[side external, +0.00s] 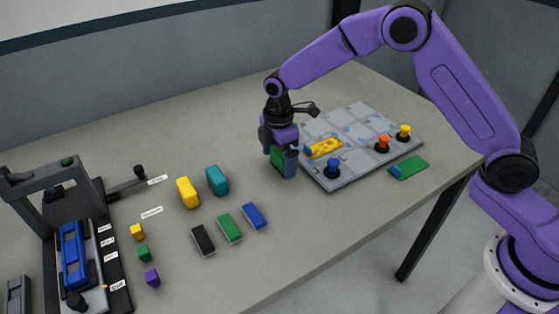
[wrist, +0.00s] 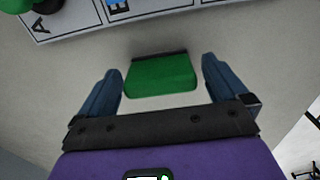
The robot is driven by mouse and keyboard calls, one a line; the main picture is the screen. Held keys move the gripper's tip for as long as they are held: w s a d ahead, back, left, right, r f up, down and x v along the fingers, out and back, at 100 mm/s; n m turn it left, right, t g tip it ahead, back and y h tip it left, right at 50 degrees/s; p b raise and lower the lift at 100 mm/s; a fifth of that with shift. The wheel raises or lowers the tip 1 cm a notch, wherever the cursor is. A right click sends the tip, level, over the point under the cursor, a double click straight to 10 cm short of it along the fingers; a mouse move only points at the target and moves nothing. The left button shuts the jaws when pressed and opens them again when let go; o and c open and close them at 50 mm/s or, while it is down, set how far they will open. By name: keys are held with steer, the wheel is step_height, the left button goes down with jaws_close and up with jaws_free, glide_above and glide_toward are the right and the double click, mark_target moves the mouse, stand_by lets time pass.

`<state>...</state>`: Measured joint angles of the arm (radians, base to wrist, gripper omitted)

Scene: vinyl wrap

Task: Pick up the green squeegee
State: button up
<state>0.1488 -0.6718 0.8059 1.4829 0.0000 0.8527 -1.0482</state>
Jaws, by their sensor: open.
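The green squeegee (wrist: 162,76) has a dark strip along its far edge in the wrist view. It lies between the two blue-grey fingers of my gripper (wrist: 160,70), with a visible gap on each side. My gripper is open and the fingers do not touch it. In the side external view, my gripper (side external: 285,165) points down, low over the table beside the board's left edge. A bit of the green squeegee (side external: 276,157) shows there, mostly hidden by the fingers. I cannot tell from these views how it rests on the table.
The grey board (side external: 345,125) with several coloured knobs lies close by on the right. Yellow (side external: 187,192) and teal (side external: 217,180) blocks stand to the left. Black, green (side external: 229,228) and blue pieces lie in front of them.

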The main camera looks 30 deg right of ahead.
steer(key=shift+f, duration=0.65)
steer(key=c, duration=1)
steer(key=shift+r, duration=0.15)
steer(key=shift+r, duration=0.65)
steer(key=s+d+r, duration=0.1)
steer(key=s+r, duration=0.2)
steer(key=s, duration=0.1)
steer(key=s+d+r, duration=0.2)
steer(key=s+r, duration=0.2)
steer(key=s+d+r, duration=0.2)
steer(key=s+r, duration=0.2)
steer(key=s, duration=0.1)
steer(key=shift+r, duration=0.25)
